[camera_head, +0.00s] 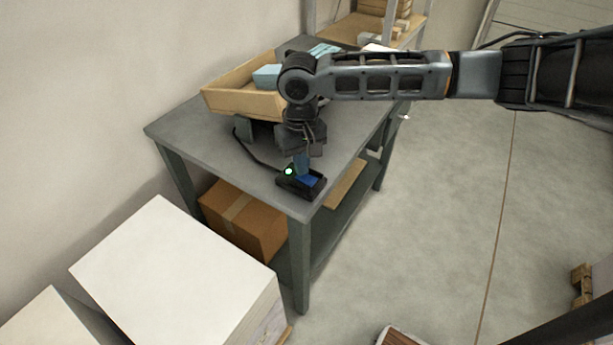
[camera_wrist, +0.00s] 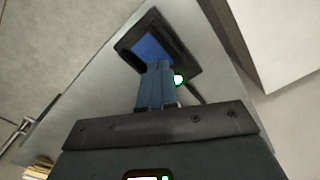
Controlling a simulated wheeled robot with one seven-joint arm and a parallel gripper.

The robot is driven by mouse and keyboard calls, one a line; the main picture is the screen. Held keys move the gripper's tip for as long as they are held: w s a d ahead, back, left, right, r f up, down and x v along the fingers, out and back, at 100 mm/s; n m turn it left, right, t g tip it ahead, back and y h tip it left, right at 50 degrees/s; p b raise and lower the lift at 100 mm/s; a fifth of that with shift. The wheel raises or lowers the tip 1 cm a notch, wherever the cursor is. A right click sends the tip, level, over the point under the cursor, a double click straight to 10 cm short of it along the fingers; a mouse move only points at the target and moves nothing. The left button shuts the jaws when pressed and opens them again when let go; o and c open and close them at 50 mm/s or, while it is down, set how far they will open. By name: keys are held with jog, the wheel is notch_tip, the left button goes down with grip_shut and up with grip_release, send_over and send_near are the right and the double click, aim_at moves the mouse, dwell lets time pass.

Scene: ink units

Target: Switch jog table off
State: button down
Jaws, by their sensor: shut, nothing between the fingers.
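The switch (camera_head: 289,185) is a small black box with a blue rocker, at the front corner of the grey table (camera_head: 180,130). A green light glows on its left end in the head view. In the wrist view the switch (camera_wrist: 185,55) shows its blue face, with the lit green light beside the fingers. My gripper (camera_head: 302,174) points down over the switch, its blue fingers shut together with nothing between them. The fingertips are at or just above the rocker; I cannot tell whether they touch it. They cover part of the switch.
A wooden tray (camera_head: 235,101) with light blue packs stands tilted on the table behind my gripper. A black cable (camera_head: 255,158) runs from the switch to it. A cardboard box (camera_head: 240,221) is on the lower shelf. White stacks (camera_head: 165,265) stand at the front left. The floor at right is open.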

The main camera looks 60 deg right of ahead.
jog(key=shift+f, duration=0.6)
dwell(0.3)
jog(key=shift+r, duration=0.1)
notch_tip(320, 180, up, 5)
jog(key=p, duration=0.6)
jog(key=shift+p, duration=0.4)
jog(key=shift+r, duration=0.95)
